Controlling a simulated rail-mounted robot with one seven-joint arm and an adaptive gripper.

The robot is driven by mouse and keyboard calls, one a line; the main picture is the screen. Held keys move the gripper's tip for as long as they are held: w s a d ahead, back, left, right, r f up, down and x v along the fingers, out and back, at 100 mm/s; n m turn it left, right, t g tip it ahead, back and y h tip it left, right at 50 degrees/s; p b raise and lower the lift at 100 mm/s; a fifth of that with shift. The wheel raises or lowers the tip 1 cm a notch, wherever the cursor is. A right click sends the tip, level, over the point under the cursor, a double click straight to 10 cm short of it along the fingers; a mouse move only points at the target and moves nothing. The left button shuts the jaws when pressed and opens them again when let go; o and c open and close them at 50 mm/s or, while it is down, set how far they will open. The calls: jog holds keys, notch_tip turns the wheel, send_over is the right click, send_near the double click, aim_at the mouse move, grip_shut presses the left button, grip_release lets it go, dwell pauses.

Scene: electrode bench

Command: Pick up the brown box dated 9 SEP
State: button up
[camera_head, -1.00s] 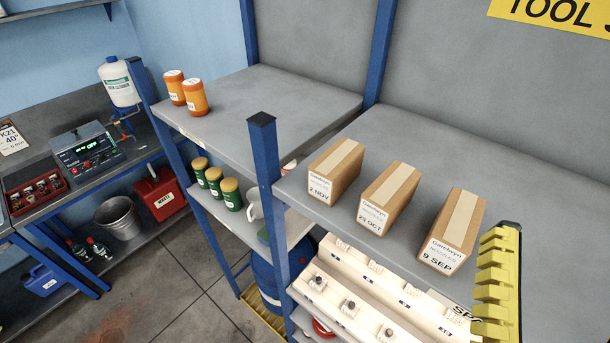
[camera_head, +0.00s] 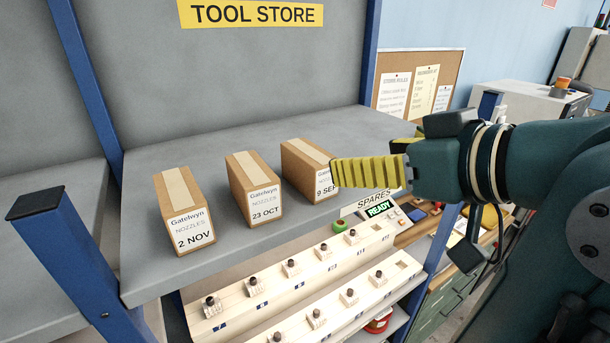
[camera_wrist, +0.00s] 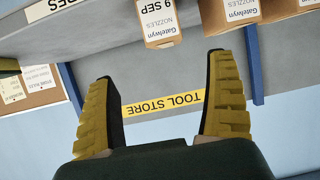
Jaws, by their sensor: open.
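The brown box dated 9 SEP (camera_head: 307,168) stands on the grey shelf (camera_head: 330,130), rightmost of three alike boxes. My gripper (camera_head: 345,172) comes in from the right, and its yellow fingers cover part of that box's label in the head view. In the wrist view, upside down, the 9 SEP box (camera_wrist: 158,22) is at the top edge, above the gap between my spread fingers (camera_wrist: 165,70). The gap is empty. In that view the box lies beyond the fingertips, apart from them.
The 23 OCT box (camera_head: 253,188) and the 2 NOV box (camera_head: 184,210) stand to the left. A blue post (camera_head: 75,265) rises at the front left. Below are pale racks with small dark-topped parts (camera_head: 300,300) and a SPARES sign (camera_head: 372,202).

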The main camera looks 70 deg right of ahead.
aim_at(314, 155)
jog(key=p+x, duration=0.1)
jog(key=x, duration=0.3)
jog(key=p+x, duration=0.1)
jog(key=x, duration=0.4)
jog(key=r+p+x, duration=0.1)
jog(key=p+x, duration=0.1)
jog(key=x, duration=0.2)
jog(key=shift+w, duration=0.6)
jog(key=shift+w+d+f, duration=0.1)
jog(key=shift+w+f, duration=0.1)
jog(key=shift+w, duration=0.05)
jog(key=c, duration=1.3)
